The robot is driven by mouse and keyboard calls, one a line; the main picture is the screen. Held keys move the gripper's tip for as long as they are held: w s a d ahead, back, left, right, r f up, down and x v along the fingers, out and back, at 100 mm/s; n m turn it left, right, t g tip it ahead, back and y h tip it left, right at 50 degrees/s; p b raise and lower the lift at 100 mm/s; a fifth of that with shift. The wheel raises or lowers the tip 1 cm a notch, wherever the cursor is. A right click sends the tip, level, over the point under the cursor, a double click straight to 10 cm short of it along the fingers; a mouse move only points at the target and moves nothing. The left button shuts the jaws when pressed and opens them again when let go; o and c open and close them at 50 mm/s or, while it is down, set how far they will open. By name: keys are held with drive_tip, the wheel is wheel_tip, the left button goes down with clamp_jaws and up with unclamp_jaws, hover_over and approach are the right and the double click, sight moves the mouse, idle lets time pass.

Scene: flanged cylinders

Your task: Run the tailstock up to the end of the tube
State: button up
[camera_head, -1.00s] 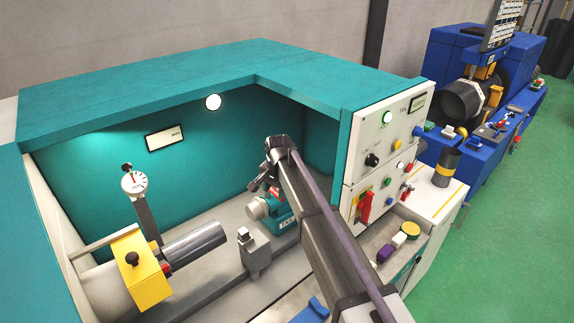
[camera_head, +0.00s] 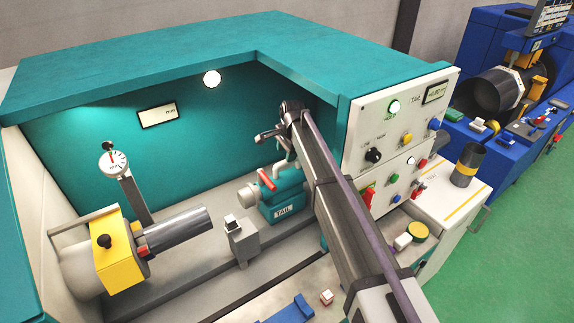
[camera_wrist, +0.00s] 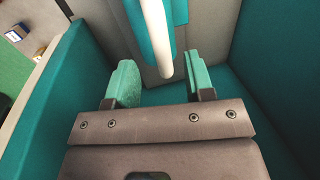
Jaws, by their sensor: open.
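The tailstock (camera_head: 284,206) is a teal block marked TAIL, with a grey nose facing left, a red lever (camera_head: 267,180) and a pale upright handle (camera_head: 287,168) on top. The tube (camera_head: 180,232) is a dark grey cylinder held at its left by a yellow-clamped chuck (camera_head: 118,262). A clear gap separates its free end from the tailstock nose. My gripper (camera_head: 268,142) is open above the tailstock. In the wrist view, my gripper (camera_wrist: 162,84) has its two teal-padded fingers apart, with a pale rod (camera_wrist: 154,35) in line with the gap; I cannot tell whether it reaches between them.
A grey post (camera_head: 241,240) stands low between tube and tailstock. A dial gauge (camera_head: 114,160) rises behind the tube. The control panel (camera_head: 395,140) is right of my arm. Teal enclosure walls (camera_head: 85,140) and a roof (camera_head: 170,60) surround the work.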

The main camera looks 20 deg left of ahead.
drive_tip(key=f+b, duration=0.2)
drive_tip(key=f, duration=0.1)
drive_tip(key=f+b, duration=0.1)
drive_tip(key=f, duration=0.1)
drive_tip(key=shift+w+a, duration=0.35)
drive_tip(key=shift+r, duration=0.15)
clamp_jaws()
